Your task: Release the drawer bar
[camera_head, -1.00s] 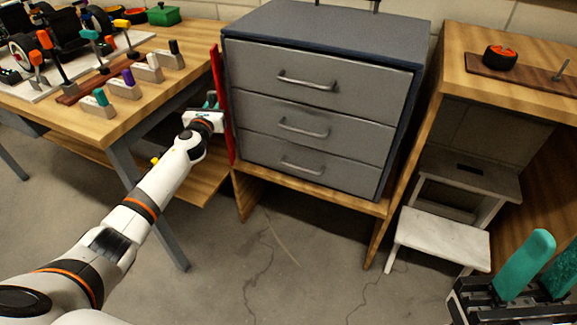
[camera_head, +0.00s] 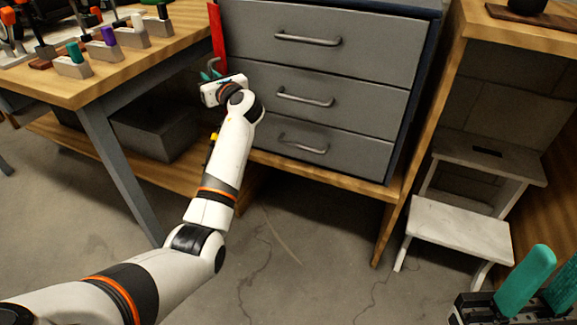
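The red drawer bar (camera_head: 218,42) stands upright along the left front edge of the grey drawer cabinet (camera_head: 340,70). Its lower part is hidden behind my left gripper and arm. My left gripper (camera_head: 211,72) is at the bar's visible lower end, by the cabinet's left edge. Its teal fingertips show only small beside a grey hook-like piece, and I cannot tell whether they touch the bar. My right gripper (camera_head: 558,260) is in the lower right corner, open and empty, with its teal fingers apart.
A wooden workbench (camera_head: 95,85) with several tool holders stands at the left. A white step stool (camera_head: 460,232) stands at the right beside a wooden shelf unit. The three drawers look closed. The floor in front of the cabinet is clear.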

